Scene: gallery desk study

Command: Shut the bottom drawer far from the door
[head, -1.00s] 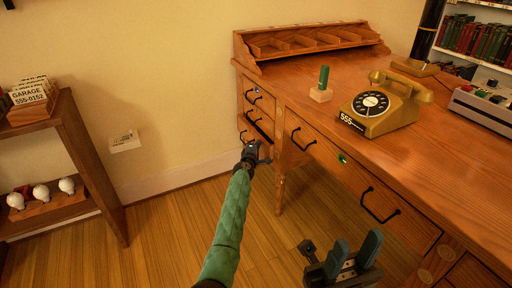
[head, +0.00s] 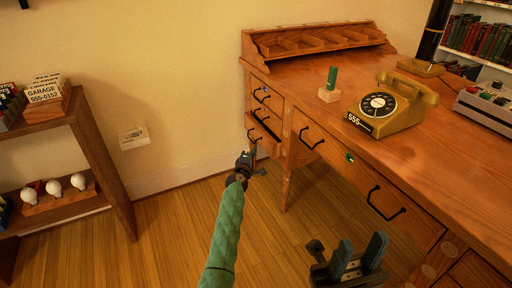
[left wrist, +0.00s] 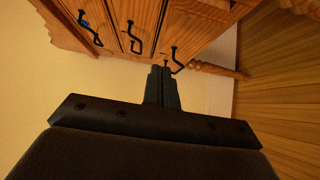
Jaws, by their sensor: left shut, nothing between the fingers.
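The desk's left pedestal has a stack of drawers with black handles. Its bottom drawer (head: 264,145) sticks out, with a dark gap above its front. In the left wrist view the bottom drawer (left wrist: 190,32) is at the top, nearest the floor side. My left gripper (head: 247,160) is shut and empty, just below and in front of that drawer in the head view. In the left wrist view its closed fingertips (left wrist: 162,72) are close to the drawer's handle (left wrist: 176,62); I cannot tell whether they touch. My right gripper (head: 358,257) is open and empty, low in front of the desk.
The desk top (head: 310,75) carries a yellow telephone (head: 392,104), a green object on a wooden block (head: 330,92) and a wooden organiser (head: 315,40). A wooden shelf (head: 105,165) with bulbs stands left. Floor between shelf and desk is clear.

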